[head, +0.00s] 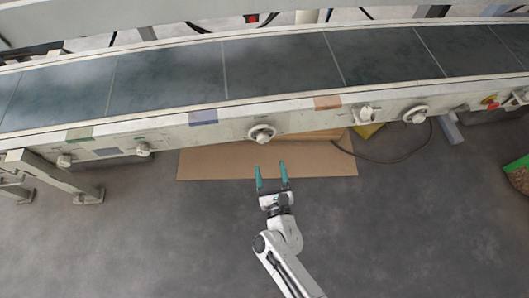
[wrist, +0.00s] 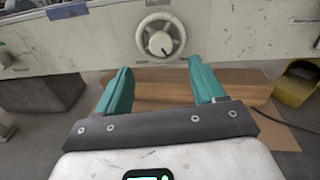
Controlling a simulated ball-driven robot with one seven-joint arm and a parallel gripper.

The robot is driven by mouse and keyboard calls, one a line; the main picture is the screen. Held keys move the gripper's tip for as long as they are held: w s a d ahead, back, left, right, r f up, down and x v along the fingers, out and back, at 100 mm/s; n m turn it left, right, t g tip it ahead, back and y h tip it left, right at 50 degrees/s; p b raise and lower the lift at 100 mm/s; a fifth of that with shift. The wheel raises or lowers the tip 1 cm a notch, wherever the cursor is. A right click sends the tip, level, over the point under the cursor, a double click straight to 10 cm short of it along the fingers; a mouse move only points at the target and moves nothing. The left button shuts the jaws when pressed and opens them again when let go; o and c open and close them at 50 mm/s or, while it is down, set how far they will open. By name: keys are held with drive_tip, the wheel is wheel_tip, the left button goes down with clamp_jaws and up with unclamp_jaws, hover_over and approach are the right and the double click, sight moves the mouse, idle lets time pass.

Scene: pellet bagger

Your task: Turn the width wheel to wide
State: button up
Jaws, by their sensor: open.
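A round white wheel (head: 262,133) with a central knob sits on the front panel of the conveyor. It shows in the wrist view (wrist: 160,38) as a pale ring with a knob on a dark centre, with a marking above too small to read. A similar wheel (head: 415,114) sits further right; I cannot tell by label which one is the width wheel. My gripper (head: 271,170) is open and empty, its two teal fingers pointing at the panel, just in front of the nearer wheel and apart from it. In the wrist view the fingers (wrist: 160,75) stand either side below the wheel.
The panel also carries small knobs (head: 143,149), a lever-like knob (head: 366,113) and a red button (head: 492,106). Flat cardboard (head: 220,162) lies on the floor below, with a cable (head: 400,158) to its right. A frame leg (head: 60,180) stands at left. Open floor surrounds my arm.

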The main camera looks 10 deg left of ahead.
sight(264, 142)
drive_tip(key=shift+m+h, duration=0.3)
drive_tip(key=shift+m, duration=0.4)
drive_tip(key=b+x, duration=0.2)
drive_tip(key=f+b+x, duration=0.1)
drive_tip(key=b+x, duration=0.4)
drive_tip(key=x, duration=0.1)
drive_tip(key=shift+a+f+b, duration=0.1)
drive_tip(key=shift+f+b, duration=0.15)
drive_tip(key=shift+b, duration=0.15)
drive_tip(key=shift+w+a+r+b, duration=0.1)
drive_tip(key=shift+w+a+b, duration=0.05)
drive_tip(key=shift+w+b, duration=0.3)
drive_tip(key=shift+w+a+r+b, duration=0.15)
drive_tip(key=shift+w+b, duration=0.1)
drive_tip(key=shift+w, duration=0.3)
drive_tip(key=shift+c, duration=0.3)
drive_tip(key=c, duration=1)
